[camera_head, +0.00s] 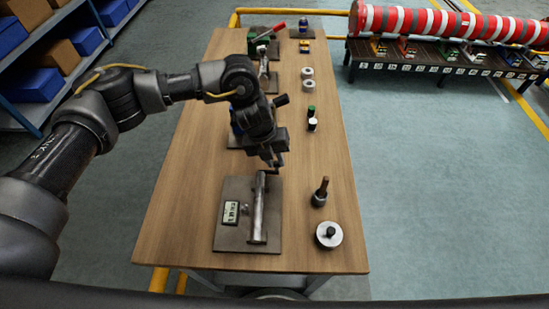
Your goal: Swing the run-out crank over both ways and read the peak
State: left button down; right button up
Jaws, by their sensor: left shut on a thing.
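A dark square plate (236,186) lies on the near part of the wooden bench. On it stand a small gauge with a pale display (231,212) and a silver bar (257,217) pointing toward me. The reading on the display is too small to make out. My left gripper (271,163) reaches down at the far end of the bar, shut on what seems to be the run-out crank there. The crank is mostly hidden by the fingers and wrist. My right gripper is out of view.
On the wooden bench (185,190), a wooden-handled tool (320,192) and a round metal disc with a black knob (329,234) stand right of the plate. More fixtures and small parts stand farther back. Shelves with bins are at left.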

pick_arm(q)
jog(key=shift+d+r, duration=0.1)
dwell(0.8)
jog(key=c, duration=1.3)
grip_release()
jog(key=shift+r, duration=0.5)
jog(key=b+v, duration=0.2)
jog(key=v, duration=0.7)
jog(key=shift+r+b, duration=0.35)
